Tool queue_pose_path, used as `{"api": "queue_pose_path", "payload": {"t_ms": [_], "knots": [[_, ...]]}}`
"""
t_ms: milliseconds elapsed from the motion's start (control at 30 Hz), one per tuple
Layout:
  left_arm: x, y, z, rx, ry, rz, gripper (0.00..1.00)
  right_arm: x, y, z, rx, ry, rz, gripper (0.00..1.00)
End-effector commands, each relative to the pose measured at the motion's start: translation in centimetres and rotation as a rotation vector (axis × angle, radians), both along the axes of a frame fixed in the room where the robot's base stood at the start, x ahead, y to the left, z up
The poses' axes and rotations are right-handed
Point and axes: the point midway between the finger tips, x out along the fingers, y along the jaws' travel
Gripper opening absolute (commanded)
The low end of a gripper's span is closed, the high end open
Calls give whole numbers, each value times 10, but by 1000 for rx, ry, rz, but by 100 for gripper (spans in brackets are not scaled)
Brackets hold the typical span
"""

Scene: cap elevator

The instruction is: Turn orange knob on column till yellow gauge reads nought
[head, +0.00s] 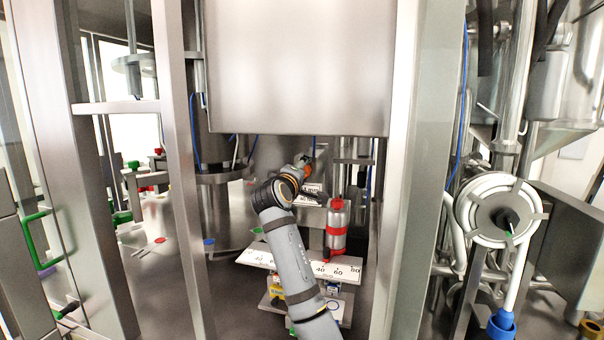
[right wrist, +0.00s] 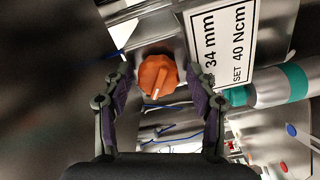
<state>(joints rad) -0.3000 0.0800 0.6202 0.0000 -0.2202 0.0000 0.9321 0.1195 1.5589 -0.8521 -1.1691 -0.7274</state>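The orange knob (right wrist: 158,77) shows in the right wrist view, round with a scalloped edge and a pale pointer line. My right gripper (right wrist: 158,92) is open, with one finger on each side of the knob. A gap shows between each finger and the knob, and nothing is held. In the head view my right gripper (head: 308,164) is small and reaches in beneath the large steel housing. There the knob and column are largely hidden by my arm. I cannot make out a yellow gauge or its reading. My left gripper is not in view.
A label plate (right wrist: 222,42) reading "34 mm" and "SET 40 Ncm" is beside the knob. A cylinder with teal bands (right wrist: 292,82) lies near the right finger. A red-banded canister (head: 336,228) stands above a numbered white scale (head: 345,270). Steel posts (head: 178,150) frame the opening.

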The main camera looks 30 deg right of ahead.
Motion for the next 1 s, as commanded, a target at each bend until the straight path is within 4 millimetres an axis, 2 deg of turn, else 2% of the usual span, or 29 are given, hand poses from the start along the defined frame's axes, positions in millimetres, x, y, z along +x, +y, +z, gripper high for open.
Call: {"api": "queue_pose_path", "payload": {"t_ms": [267, 367, 800, 1000], "knots": [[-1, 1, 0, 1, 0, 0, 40, 0, 0, 1, -2, -2, 0, 63], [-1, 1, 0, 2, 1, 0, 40, -4, 6, 1, -2, -3, 3, 63], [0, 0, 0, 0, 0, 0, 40, -65, 79, 0, 3, -1, 6, 63], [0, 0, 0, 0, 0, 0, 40, -77, 91, 0, 0, 0, 1, 63]]}}
